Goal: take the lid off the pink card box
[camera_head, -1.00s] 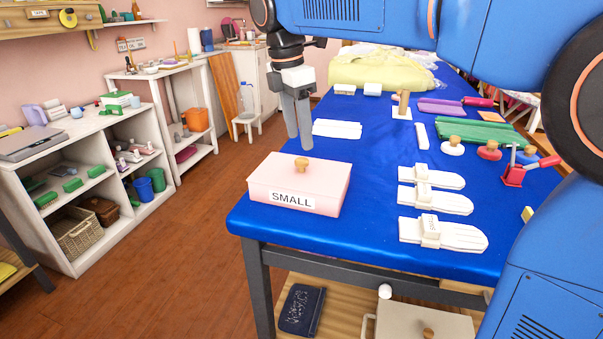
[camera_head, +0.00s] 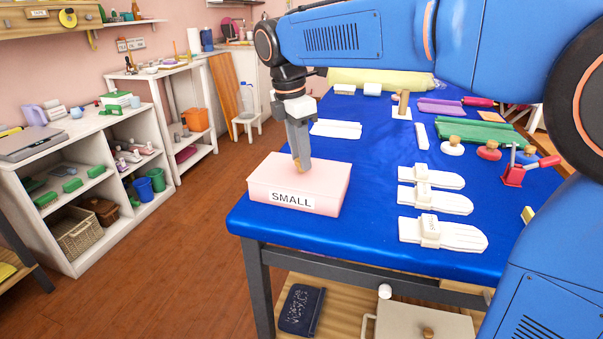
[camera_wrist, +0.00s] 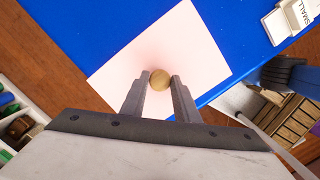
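The pink card box (camera_head: 318,197), labelled SMALL, sits at the near left corner of the blue table with its lid (camera_head: 325,175) on. The lid also shows in the wrist view (camera_wrist: 180,45). My gripper (camera_head: 302,168) is over the lid, pointing down, with its fingertips at the height of the round wooden knob. In the wrist view the knob (camera_wrist: 160,80) lies between my two fingertips (camera_wrist: 160,76), which stand apart on either side of it. Whether the fingers press on the knob cannot be told. In the head view the fingers mostly hide the knob.
White folded bands (camera_head: 450,233) lie on the blue table (camera_head: 370,225) right of the box. A flat white piece (camera_head: 336,128) lies behind it. Wooden-handled stamps (camera_head: 453,146) and a red clamp (camera_head: 514,175) are farther right. The floor left of the table is clear.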

